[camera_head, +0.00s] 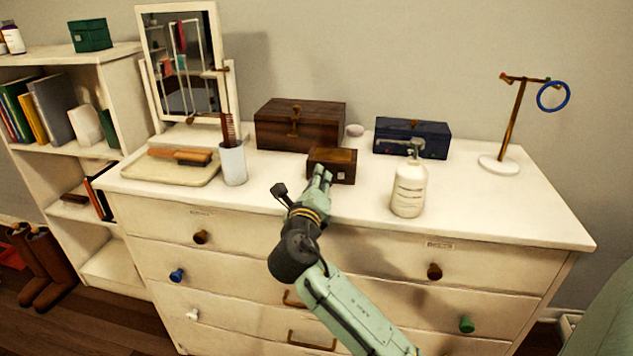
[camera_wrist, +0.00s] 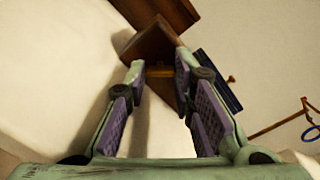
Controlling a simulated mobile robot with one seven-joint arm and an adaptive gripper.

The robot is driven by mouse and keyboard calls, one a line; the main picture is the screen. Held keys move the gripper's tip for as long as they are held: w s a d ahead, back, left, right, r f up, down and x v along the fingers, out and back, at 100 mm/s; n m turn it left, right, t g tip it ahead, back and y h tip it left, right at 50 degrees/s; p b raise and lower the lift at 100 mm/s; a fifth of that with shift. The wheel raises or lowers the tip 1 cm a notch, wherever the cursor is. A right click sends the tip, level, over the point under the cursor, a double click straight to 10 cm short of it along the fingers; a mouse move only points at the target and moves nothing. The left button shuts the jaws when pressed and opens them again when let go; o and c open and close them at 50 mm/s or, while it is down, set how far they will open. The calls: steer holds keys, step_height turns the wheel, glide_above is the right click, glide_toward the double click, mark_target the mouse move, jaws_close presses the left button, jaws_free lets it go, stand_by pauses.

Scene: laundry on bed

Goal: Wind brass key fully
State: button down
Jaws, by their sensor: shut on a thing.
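In the wrist view, the box (camera_wrist: 153,45) is just beyond my fingertips (camera_wrist: 160,73). The brass key (camera_wrist: 160,72) shows as a short yellowish bar between the pads, on the face of the box. My gripper is shut on it. In the head view my fingers hide the key, so how far it is turned cannot be told.
A larger wooden chest (camera_head: 300,125) stands behind the box, and a blue box (camera_head: 425,140) behind right. A white pump bottle (camera_head: 409,190) stands close on the right. On the left are a cup with a comb (camera_head: 232,165) and a tray (camera_head: 145,170). A ring stand (camera_head: 500,165) is far right.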

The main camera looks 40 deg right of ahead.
steer(key=shift+m+b, duration=0.3)
steer(key=shift+b, duration=0.05)
steer(key=m+b, duration=0.2)
steer(key=shift+f+m, duration=0.15)
steer(key=shift+m, duration=0.25)
steer(key=m+b, duration=0.2)
steer(key=m, duration=0.1)
steer(key=shift+m+b, duration=0.35)
steer(key=shift+m, duration=0.05)
steer(key=m+b, duration=0.2)
steer(key=m, duration=0.1)
steer(key=shift+s+m+b, duration=0.1)
steer(key=shift+m+b, duration=0.45)
steer(key=shift+m, duration=1.35)
steer(key=shift+r, duration=0.2)
steer(key=c, duration=1.6)
jaws_free()
steer(key=shift+c, duration=0.2)
